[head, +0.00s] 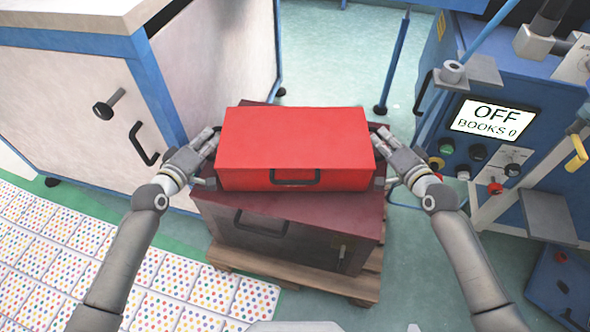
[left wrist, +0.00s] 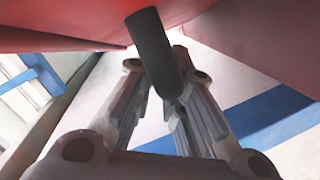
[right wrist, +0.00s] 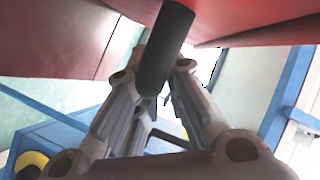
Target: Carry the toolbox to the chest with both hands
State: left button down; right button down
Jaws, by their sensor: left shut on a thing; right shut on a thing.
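The bright red toolbox (head: 295,140) is level over the top of the dark red chest (head: 265,243) in the head view. I cannot tell whether its underside touches the chest lid. My left gripper (head: 211,138) is shut on the toolbox's left side handle, a dark bar that shows in the left wrist view (left wrist: 150,45). My right gripper (head: 382,137) is shut on the right side handle, which also shows in the right wrist view (right wrist: 167,45). The toolbox's front handle (head: 295,177) faces me.
The chest stands on a wooden pallet (head: 290,278). A white and blue cabinet (head: 75,85) is close on the left. A blue machine with an "OFF BOOKS 0" screen (head: 492,118) is close on the right. Dotted sheets (head: 60,265) lie on the floor at left.

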pick_arm(q)
jog(key=shift+d, duration=0.15)
pick_arm(e)
jog(key=shift+a, duration=0.15)
pick_arm(q)
jog(key=c, duration=1.9)
grip_release()
jog(key=shift+f, duration=0.25)
pick_arm(e)
jog(key=c, duration=1.9)
grip_release()
jog(key=shift+f, duration=0.3)
pick_arm(q)
jog(key=o, duration=0.4)
jog(key=shift+s+r, duration=0.1)
pick_arm(e)
jog(key=o, duration=0.4)
jog(key=shift+s+r, duration=0.1)
pick_arm(q)
jog(key=v, duration=0.8)
pick_arm(e)
jog(key=v, duration=1.2)
